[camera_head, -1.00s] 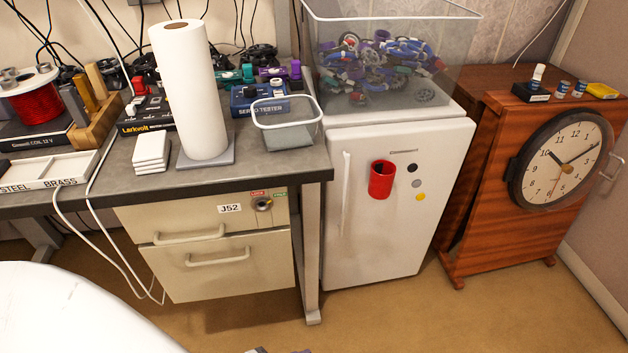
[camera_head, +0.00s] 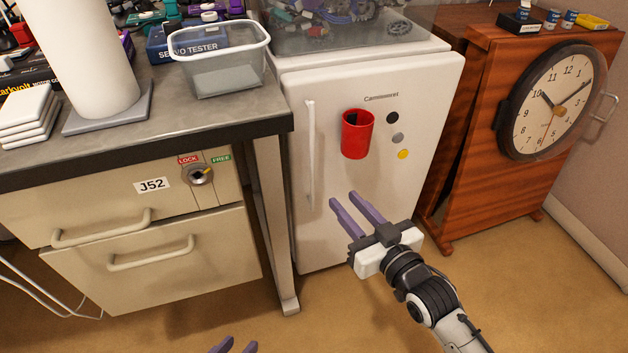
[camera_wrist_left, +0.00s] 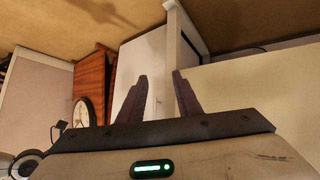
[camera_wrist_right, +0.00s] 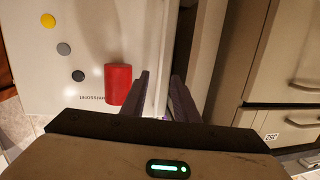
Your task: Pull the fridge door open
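The white fridge (camera_head: 370,100) stands right of the workbench with its door shut. Its vertical white handle (camera_head: 310,155) is on the door's left side. My right gripper (camera_head: 346,208) is open and empty in front of the lower door, right of and below the handle's lower end. In the right wrist view the open fingers (camera_wrist_right: 160,98) point at the door, with the handle hidden or unclear between them. My left gripper (camera_head: 235,346) shows only its fingertips at the bottom edge. In the left wrist view its fingers (camera_wrist_left: 160,95) are apart and empty, with the fridge beyond.
A red cup (camera_head: 357,134) and several round magnets are on the door. A clear bin (camera_head: 350,35) sits on the fridge. Bench drawers (camera_head: 150,225) and a bench leg (camera_head: 275,220) stand close left; a wooden cabinet with a clock (camera_head: 550,100) stands right. Floor in front is clear.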

